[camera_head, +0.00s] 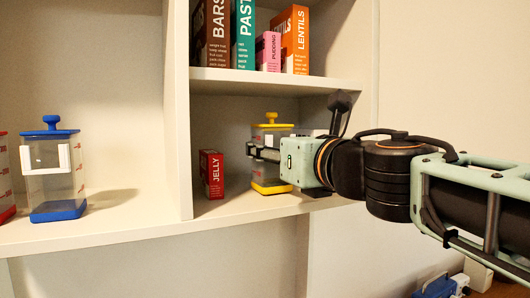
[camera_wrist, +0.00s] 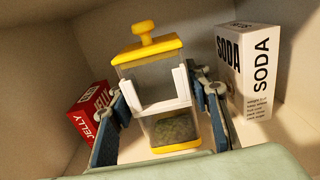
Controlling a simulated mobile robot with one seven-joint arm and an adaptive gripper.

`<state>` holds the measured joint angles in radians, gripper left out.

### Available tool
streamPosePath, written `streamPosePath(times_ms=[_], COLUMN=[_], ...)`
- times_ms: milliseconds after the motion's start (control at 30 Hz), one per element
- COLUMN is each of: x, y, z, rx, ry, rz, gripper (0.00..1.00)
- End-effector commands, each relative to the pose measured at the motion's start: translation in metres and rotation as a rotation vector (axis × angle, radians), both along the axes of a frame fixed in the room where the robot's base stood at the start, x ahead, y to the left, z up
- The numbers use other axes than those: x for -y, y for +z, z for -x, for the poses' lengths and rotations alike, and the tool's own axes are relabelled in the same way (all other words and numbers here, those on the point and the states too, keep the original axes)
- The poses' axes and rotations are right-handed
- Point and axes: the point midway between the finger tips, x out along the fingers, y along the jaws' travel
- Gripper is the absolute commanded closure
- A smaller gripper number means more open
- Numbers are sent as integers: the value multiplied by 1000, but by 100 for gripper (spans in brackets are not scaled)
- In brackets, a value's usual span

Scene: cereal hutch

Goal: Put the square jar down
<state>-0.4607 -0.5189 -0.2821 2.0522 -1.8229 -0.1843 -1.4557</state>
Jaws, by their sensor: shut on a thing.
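The square jar (camera_head: 271,187) is clear with a yellow lid, yellow base and white band, and stands upright in the lower right compartment. In the wrist view the jar (camera_wrist: 160,68) shows dark greenish contents at the bottom. My gripper (camera_head: 266,152) reaches in from the right and is shut on the jar, with a finger on each side of the white band in the wrist view (camera_wrist: 163,103). The yellow base is at or very near the shelf board; I cannot tell whether it touches. My gripper hides part of the jar in the head view.
A red jelly box (camera_head: 211,174) stands left of the jar; a white soda box (camera_wrist: 247,75) stands to its right. A divider (camera_head: 178,120) separates a blue-lidded jar (camera_head: 54,170). Boxes, including lentils (camera_head: 295,38), stand on the shelf above (camera_head: 270,84).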

Motion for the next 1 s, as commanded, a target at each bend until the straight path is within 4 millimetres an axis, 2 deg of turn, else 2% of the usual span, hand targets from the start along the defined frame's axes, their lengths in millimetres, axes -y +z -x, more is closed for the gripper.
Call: streamPosePath(times_ms=[200,233,400,800,1000], x=[0,0,0,0,15], y=[-5,-5,-4,3,4], z=[0,0,0,1,30], rx=[1,0,0,0,3], ry=[0,1,1,0,-4], rz=[0,0,-1,-1,-1], gripper=[83,55,38,38,38])
